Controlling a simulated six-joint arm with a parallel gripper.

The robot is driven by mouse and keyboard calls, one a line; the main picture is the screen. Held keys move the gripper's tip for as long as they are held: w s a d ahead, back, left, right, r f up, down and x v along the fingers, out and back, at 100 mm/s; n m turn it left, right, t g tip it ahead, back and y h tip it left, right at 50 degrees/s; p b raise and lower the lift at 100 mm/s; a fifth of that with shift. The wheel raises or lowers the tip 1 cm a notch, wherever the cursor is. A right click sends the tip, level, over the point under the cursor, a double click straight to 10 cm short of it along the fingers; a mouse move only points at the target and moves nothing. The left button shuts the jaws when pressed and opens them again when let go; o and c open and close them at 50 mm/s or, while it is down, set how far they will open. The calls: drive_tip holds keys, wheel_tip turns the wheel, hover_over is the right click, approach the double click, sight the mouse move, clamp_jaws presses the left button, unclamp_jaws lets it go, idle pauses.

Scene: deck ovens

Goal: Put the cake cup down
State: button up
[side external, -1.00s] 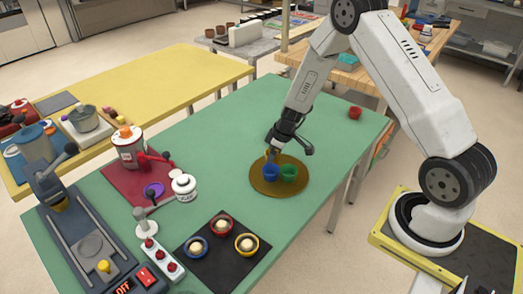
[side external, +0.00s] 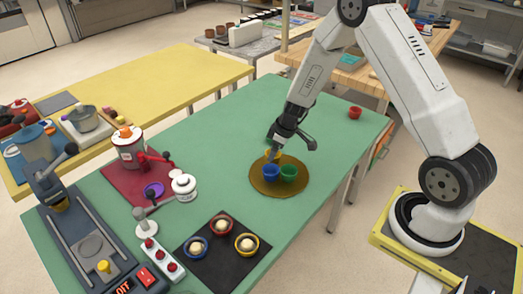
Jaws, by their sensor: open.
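A blue cup (side external: 270,172) and a green cup (side external: 289,172) stand upright side by side on a round brown board (side external: 273,189) on the green table. A yellow cup (side external: 275,157) shows just behind them, partly hidden by my gripper. My gripper (side external: 272,151) is open and points down right over the yellow cup. I cannot tell whether its fingers touch the cup. A red cup (side external: 355,112) stands alone near the far right edge of the table.
A black mat (side external: 228,271) at the front holds red, blue and yellow cups with pale contents. A power strip (side external: 160,258), a white-lidded jar (side external: 184,187) and a dark blue machine (side external: 90,245) stand on the left. The green table (side external: 215,135) is clear behind the board.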

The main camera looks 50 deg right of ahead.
drive_tip(key=v, duration=1)
idle(0.7)
drive_tip(key=s+a+r+m+h, duration=0.1)
drive_tip(key=s+a+r+m, duration=0.3)
drive_tip(key=s+a, duration=0.9)
drive_tip(key=shift+s+r+g, duration=0.3)
drive_tip(key=shift+s+r, duration=0.15)
drive_tip(key=shift+r, duration=0.2)
drive_tip(key=shift+a, duration=0.1)
idle(0.4)
